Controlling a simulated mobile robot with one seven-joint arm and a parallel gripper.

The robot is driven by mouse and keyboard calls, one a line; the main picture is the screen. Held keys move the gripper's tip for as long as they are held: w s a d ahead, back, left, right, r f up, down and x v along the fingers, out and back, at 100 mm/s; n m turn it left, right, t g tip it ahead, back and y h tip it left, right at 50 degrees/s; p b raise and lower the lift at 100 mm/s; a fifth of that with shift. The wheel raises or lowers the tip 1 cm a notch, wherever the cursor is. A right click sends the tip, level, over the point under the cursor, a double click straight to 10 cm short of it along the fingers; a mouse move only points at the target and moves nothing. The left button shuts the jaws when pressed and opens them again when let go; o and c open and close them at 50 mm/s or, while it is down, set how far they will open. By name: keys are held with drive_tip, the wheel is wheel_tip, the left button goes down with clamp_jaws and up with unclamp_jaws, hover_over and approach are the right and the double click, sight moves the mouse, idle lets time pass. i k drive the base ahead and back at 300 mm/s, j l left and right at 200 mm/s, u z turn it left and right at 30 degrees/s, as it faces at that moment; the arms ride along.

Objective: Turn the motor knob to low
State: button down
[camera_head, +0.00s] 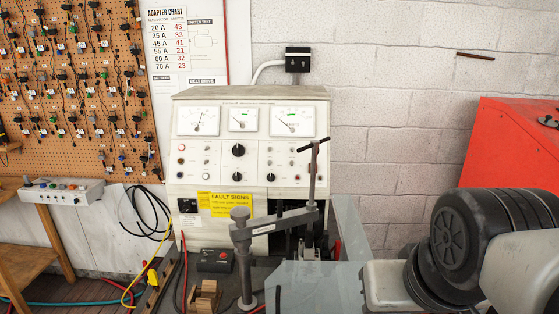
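A cream test bench (220,165) stands against the wall, with three meters across the top of its panel. A large black knob (238,150) sits at the middle of the panel. Smaller black knobs sit lower, one left of centre (205,178) and one right of centre (271,178). The labels are too small to read, so I cannot tell which is the motor knob or where it points. My gripper is not in view.
A grey clamp arm with a T-handle (314,145) stands before the bench's right side. Cables hang at left. A red cabinet (515,145) and large black round parts fill the right.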

sight(236, 176)
drive_tip(key=j, duration=1.6)
